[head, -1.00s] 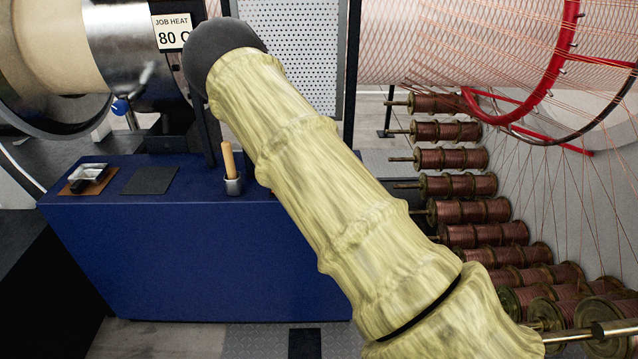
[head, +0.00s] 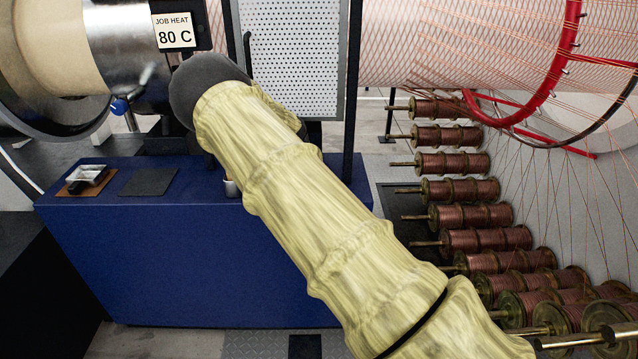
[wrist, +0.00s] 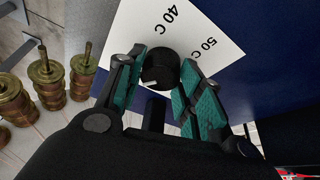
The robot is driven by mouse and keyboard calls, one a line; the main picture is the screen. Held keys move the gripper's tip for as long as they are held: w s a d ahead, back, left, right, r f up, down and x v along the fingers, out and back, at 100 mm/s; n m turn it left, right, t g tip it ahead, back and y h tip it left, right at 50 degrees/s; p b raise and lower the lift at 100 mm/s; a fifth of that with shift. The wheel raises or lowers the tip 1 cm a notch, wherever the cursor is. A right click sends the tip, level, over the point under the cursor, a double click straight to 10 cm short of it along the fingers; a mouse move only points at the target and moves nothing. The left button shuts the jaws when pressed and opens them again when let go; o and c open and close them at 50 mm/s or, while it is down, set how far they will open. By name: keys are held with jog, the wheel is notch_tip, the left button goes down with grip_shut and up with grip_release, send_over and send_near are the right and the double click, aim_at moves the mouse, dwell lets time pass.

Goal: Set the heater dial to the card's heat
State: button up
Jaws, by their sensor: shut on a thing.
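The job card (head: 175,31) in the head view reads "JOB HEAT 80 C". In the wrist view the heater dial is a round black knob (wrist: 161,72) with a white pointer mark, in front of a white scale plate (wrist: 202,22). The plate shows "40 C" and "50 C"; no 80 mark is visible there. My gripper (wrist: 160,78), with teal pads, has its fingers on either side of the knob and is shut on it. In the head view my arm hides the gripper and the dial.
A cup (head: 231,188) is partly behind my arm. Several copper-wire spools (head: 465,215) fill the right side. A perforated panel (head: 290,60) stands behind.

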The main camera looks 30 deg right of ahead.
jog(key=o, duration=1)
jog(key=v, duration=1.2)
jog(key=shift+f, duration=0.1)
